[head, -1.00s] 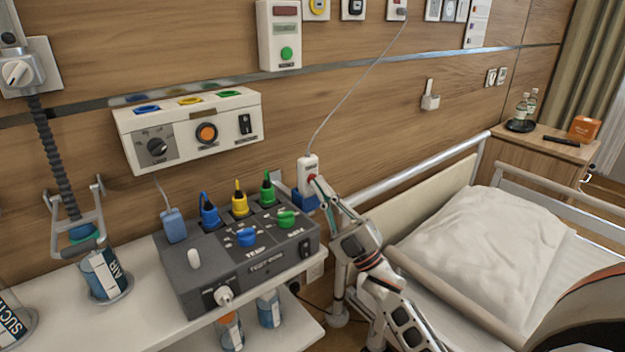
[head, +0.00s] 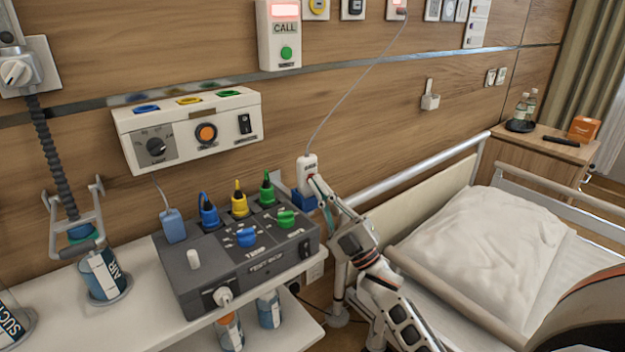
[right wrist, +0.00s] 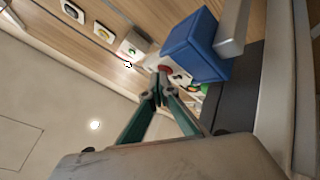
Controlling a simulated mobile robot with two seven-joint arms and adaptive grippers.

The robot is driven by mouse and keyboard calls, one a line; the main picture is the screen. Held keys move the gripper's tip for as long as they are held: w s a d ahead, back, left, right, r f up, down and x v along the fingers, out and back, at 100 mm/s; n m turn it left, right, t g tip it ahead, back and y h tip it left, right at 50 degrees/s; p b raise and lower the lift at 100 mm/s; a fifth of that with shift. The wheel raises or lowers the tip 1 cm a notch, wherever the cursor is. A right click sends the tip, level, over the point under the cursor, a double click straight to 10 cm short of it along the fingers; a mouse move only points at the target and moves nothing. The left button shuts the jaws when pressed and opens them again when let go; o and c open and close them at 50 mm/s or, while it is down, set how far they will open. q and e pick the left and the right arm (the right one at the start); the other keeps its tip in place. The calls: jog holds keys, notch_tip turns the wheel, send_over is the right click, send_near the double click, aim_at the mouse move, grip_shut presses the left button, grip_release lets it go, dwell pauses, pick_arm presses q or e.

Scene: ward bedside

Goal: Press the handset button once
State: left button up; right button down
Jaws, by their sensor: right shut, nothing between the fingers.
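The white handset (head: 308,162) with a red button stands upright at the blue holder (head: 302,198) beside the grey unit. Its cord runs up to the wall. My right gripper (head: 314,183) is shut and empty, with its tips at the handset's front. In the right wrist view, the closed fingertips (right wrist: 160,84) are at the red button (right wrist: 165,69) and appear to touch it; the tips partly cover the handset face. The wall call panel (head: 280,45) shows a lit red lamp and a lit CALL sign above a green button. My left gripper is not in view.
The grey test unit (head: 255,262) with coloured plugs and knobs is left of my right gripper. A bed rail (head: 415,178) and the bed with a white pillow (head: 485,240) are to the right. A white control box (head: 190,128) hangs on the wall.

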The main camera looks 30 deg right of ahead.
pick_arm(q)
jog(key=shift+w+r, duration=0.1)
pick_arm(e)
jog(key=shift+s, duration=0.2)
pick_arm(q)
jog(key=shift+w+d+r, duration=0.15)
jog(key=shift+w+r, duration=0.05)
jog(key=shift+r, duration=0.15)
pick_arm(e)
jog(key=shift+s+d, duration=0.1)
jog(key=shift+s, duration=0.6)
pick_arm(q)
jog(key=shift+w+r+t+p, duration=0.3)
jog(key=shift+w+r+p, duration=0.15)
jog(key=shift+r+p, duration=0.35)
pick_arm(e)
jog(key=s, duration=0.5)
jog(key=shift+d, duration=0.2)
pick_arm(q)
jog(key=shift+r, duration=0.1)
